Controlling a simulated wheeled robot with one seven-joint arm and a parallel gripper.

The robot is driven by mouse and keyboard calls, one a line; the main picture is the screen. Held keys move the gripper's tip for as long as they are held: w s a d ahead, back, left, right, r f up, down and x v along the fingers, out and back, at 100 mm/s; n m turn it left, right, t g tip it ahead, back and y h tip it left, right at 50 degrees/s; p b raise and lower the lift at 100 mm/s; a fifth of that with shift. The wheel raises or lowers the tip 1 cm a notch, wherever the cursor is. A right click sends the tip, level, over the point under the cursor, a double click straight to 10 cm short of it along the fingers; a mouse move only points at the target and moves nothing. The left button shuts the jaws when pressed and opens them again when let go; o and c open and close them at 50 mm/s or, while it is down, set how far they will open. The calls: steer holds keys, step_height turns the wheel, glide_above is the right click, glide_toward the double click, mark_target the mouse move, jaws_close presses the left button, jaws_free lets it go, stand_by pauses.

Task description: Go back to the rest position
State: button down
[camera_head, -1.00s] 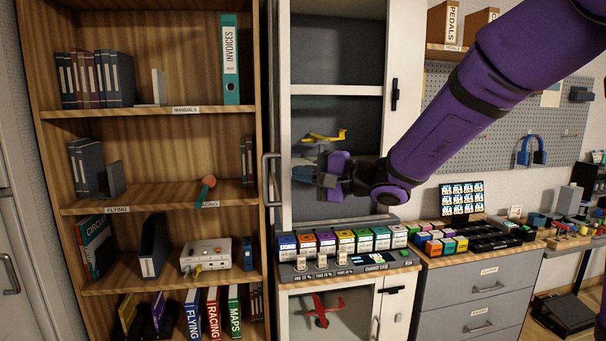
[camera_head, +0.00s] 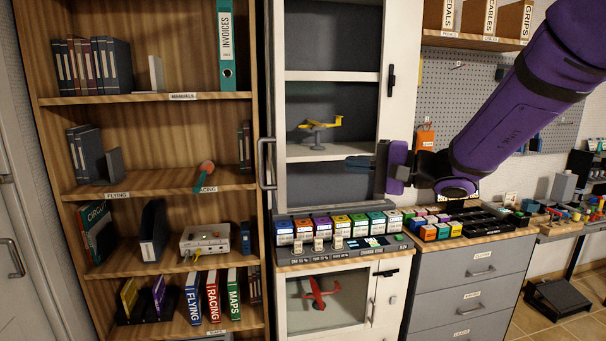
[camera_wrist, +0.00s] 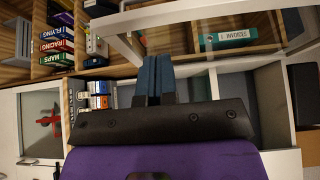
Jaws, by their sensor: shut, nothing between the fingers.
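My gripper (camera_head: 358,161) is at the end of my purple arm, in front of the right part of the white cabinet (camera_head: 400,70) in the head view. Its fingers point left. In the wrist view the gripper's two blue-grey fingers (camera_wrist: 154,78) lie side by side, shut, with nothing between them. A yellow model plane (camera_head: 322,124) stands on a cabinet shelf to the left of the gripper, apart from it.
A wooden bookshelf (camera_head: 160,188) with binders stands at the left. Several coloured boxes (camera_head: 340,226) line the counter below the gripper. A red model plane (camera_head: 318,294) sits in the lower cabinet. Grey drawers (camera_head: 470,285) stand at the right.

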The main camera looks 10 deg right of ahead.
steer(key=s+a+f+n+g+h, duration=0.1)
steer(key=s+f+n+g+h, duration=0.15)
steer(key=s, duration=0.55)
steer(key=s+a+f+n+g+h, duration=0.1)
steer(key=s+a+n+g+h, duration=0.2)
steer(key=s, duration=0.5)
steer(key=s+d+t+h, duration=0.1)
steer(key=s+d+h, duration=0.8)
steer(key=d, duration=0.2)
steer(key=shift+d+f+n+h, duration=0.2)
steer(key=shift+d+n+h, duration=0.15)
steer(key=shift+d+n, duration=0.1)
